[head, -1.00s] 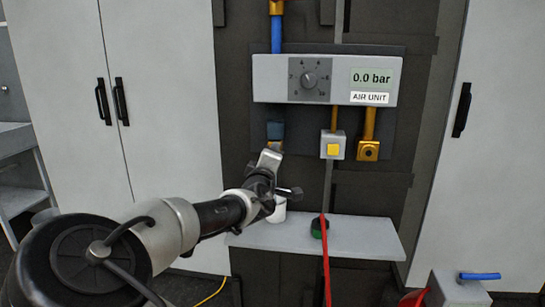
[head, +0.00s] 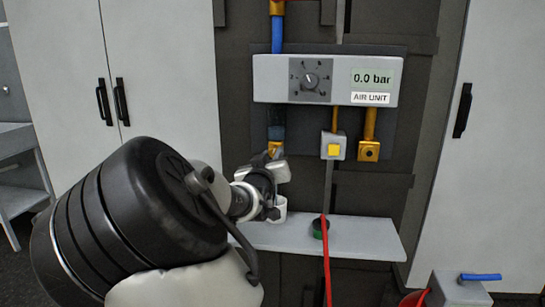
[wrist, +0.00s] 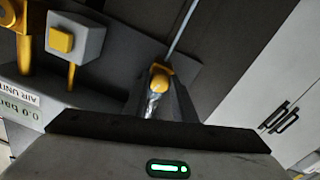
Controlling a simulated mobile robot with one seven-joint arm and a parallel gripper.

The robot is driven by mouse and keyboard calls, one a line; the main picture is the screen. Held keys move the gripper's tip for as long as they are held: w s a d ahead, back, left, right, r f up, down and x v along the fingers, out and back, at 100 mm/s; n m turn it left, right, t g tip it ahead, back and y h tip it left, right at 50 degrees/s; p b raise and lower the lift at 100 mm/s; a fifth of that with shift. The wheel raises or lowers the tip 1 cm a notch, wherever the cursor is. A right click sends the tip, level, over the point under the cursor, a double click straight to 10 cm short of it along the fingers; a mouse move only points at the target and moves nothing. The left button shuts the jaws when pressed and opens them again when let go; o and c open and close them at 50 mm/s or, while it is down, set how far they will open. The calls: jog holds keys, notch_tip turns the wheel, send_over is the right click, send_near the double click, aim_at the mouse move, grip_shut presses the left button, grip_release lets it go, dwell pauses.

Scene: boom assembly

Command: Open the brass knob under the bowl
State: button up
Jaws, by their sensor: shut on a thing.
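The brass knob (head: 276,149) is at the lower end of the dark blue bowl (head: 277,131), at the left of the air unit. My gripper (head: 275,155) is at the knob from below and shut on it. My wrist and fingers hide part of the knob in the head view. In the wrist view, which is turned upside down, the knob (wrist: 160,77) shows as a yellow-brass end beyond my gripper's grey body. A shiny, clear-looking part of the bowl (wrist: 153,103) shows beside it. How far the knob is turned cannot be told.
The air unit (head: 270,78) reads 0.0 bar. A yellow button (head: 334,150) and a brass outlet (head: 369,151) hang to the right.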

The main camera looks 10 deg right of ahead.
jog(key=shift+m, duration=1.1)
jog(key=o, duration=1)
jog(key=shift+o, duration=0.2)
jog(key=shift+a, duration=0.1)
jog(key=p+v, duration=0.5)
jog(key=v, duration=1.2)
jog(key=shift+s, duration=0.2)
